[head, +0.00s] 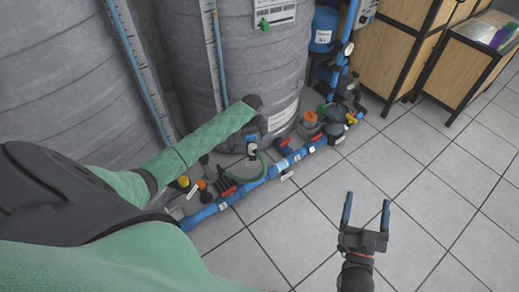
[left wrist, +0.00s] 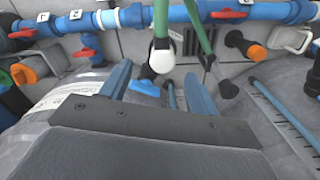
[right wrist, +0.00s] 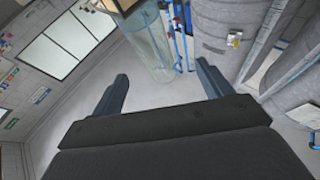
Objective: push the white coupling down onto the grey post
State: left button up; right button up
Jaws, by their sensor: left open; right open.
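The white coupling (left wrist: 162,56) shows in the left wrist view between and just beyond the fingertips of my left gripper (left wrist: 156,70). The gripper is open, its fingers either side of the coupling in the picture; I cannot tell whether they touch it. A green hose (left wrist: 161,18) runs up from the coupling. A dark grey stub (left wrist: 148,72) shows beside and behind it; I cannot tell if this is the grey post or how far the coupling is seated. In the head view my left forearm partly covers this area. My right gripper (head: 367,199) is open and empty over the floor.
A blue pipe (head: 235,195) with red-handled valves runs along the floor before the large grey tanks (head: 270,60). Orange and yellow fittings stand near it. Wooden cabinets (head: 385,62) are at the upper right. The tiled floor (head: 440,190) at the right is clear.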

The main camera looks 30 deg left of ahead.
aim_at(253, 147)
pick_arm(q)
jog(key=shift+s+n, duration=0.15)
jog(key=shift+n, duration=0.35)
pick_arm(e)
jog(key=shift+r, duration=0.1)
jog(key=shift+y, duration=0.3)
pick_arm(q)
jog(key=shift+f, duration=0.1)
jog(key=shift+a+f+b, duration=0.1)
jog(key=shift+f+b, duration=0.2)
jog(key=shift+f, duration=0.95)
pick_arm(e)
notch_tip(253, 147, up, 6)
jog(key=s+t, duration=0.1)
jog(key=t, duration=0.1)
jog(key=shift+s+d, duration=0.2)
jog(key=shift+d, duration=0.1)
pick_arm(q)
jog(key=shift+f, duration=0.15)
pick_arm(e)
jog(key=shift+s+r, duration=0.1)
jog(key=shift+r, duration=0.1)
